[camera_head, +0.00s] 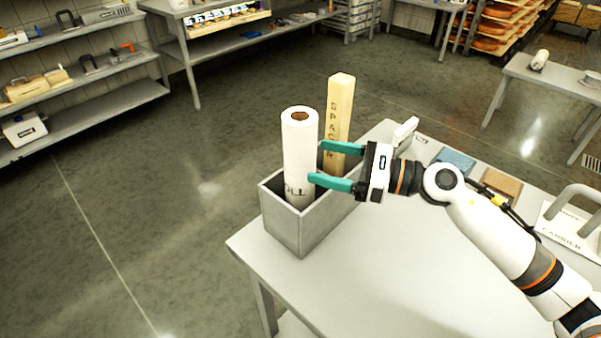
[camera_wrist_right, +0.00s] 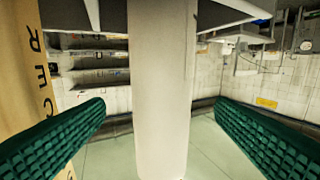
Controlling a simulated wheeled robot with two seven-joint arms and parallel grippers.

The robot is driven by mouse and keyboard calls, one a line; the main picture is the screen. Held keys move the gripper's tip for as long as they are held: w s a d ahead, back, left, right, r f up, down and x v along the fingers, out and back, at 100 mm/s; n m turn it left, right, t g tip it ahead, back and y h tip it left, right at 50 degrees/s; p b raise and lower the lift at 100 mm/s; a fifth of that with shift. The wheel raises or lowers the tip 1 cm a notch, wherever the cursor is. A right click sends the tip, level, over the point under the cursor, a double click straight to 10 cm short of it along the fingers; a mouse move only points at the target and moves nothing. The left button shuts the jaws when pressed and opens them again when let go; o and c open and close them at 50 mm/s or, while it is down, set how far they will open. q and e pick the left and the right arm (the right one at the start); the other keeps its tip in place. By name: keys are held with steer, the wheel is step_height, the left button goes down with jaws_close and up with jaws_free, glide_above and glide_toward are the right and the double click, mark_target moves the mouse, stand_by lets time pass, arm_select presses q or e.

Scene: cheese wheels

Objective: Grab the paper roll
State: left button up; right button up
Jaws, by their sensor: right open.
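The white paper roll (camera_head: 299,150) stands upright in a grey open box (camera_head: 290,232) on the near left part of the table. My right gripper (camera_head: 318,164) is open beside the roll, its teal fingers pointing at it from the right. In the right wrist view the roll (camera_wrist_right: 162,90) stands between the two open fingers (camera_wrist_right: 165,140), with a gap showing on both sides. The roll's lower part is hidden by the box. My left gripper is not in view.
A tall tan block (camera_head: 341,105) marked with letters stands in the same box, behind the roll; it also shows at the left of the wrist view (camera_wrist_right: 22,70). A blue pad (camera_head: 455,160), a brown pad (camera_head: 501,184) and a carrier (camera_head: 568,222) lie on the table (camera_head: 390,270).

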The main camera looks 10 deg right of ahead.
mark_target(290, 154)
steer(key=p+x, duration=0.2)
steer(key=x, duration=0.1)
steer(key=p+x, duration=0.2)
steer(key=x, duration=0.2)
steer(key=shift+s+a+r, duration=0.1)
steer(key=shift+r, duration=0.1)
steer(key=shift+w+a+f, duration=0.15)
steer(key=shift+w+a, duration=0.05)
steer(key=shift+a, duration=0.1)
steer(key=shift+d, duration=0.1)
steer(key=shift+c, duration=0.5)
steer(key=c, duration=0.3)
jaws_close()
